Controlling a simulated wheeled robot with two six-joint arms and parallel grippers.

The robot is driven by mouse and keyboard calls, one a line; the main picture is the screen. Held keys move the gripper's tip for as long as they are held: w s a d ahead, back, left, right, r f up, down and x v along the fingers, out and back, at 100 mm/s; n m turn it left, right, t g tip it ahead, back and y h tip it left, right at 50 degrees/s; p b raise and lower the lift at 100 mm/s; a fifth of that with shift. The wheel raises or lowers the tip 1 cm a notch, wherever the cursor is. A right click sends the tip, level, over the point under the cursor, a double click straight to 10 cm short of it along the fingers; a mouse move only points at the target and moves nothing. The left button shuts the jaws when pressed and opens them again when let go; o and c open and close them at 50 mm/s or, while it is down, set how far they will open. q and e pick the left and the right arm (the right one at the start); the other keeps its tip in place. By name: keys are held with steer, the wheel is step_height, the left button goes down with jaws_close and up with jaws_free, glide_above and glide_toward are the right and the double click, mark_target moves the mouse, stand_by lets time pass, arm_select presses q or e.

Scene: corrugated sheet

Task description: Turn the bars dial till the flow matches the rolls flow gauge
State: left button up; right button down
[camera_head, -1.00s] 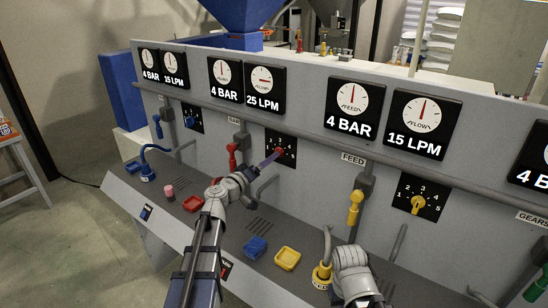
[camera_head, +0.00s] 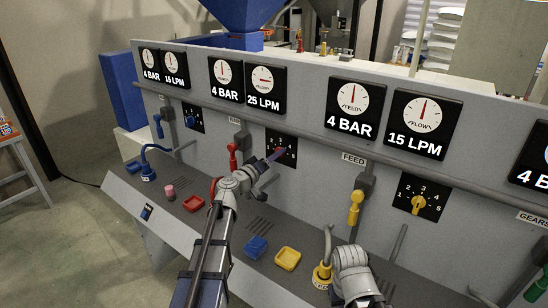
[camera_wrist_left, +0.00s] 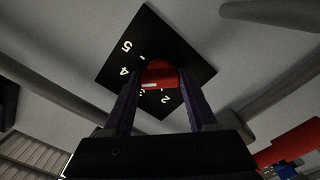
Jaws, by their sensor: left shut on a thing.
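The bars dial is a red knob (camera_wrist_left: 160,75) on a black plate (camera_wrist_left: 185,55) with white numbers, seen in the left wrist view. My left gripper (camera_head: 276,155) reaches the plate at the red station, and its dark fingers (camera_wrist_left: 160,98) are shut on the knob from both sides. A pale mark shows on the knob, but its exact setting is hard to read. The bars flow gauge (camera_head: 265,88) above reads 25 LPM. The far-left flow gauge (camera_head: 175,69) reads 15 LPM; its station label is not readable. My right gripper's fingers are not seen, only a grey arm part.
A grey pipe runs along the panel above the dials. A red valve handle (camera_head: 232,157) stands left of the dial. The yellow FEED station has a yellow handle (camera_head: 355,207) and dial (camera_head: 418,204).

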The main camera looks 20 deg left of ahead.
arm_select(q)
steer(key=c, duration=0.6)
steer(key=shift+n, duration=8.8)
steer(key=o, duration=1.4)
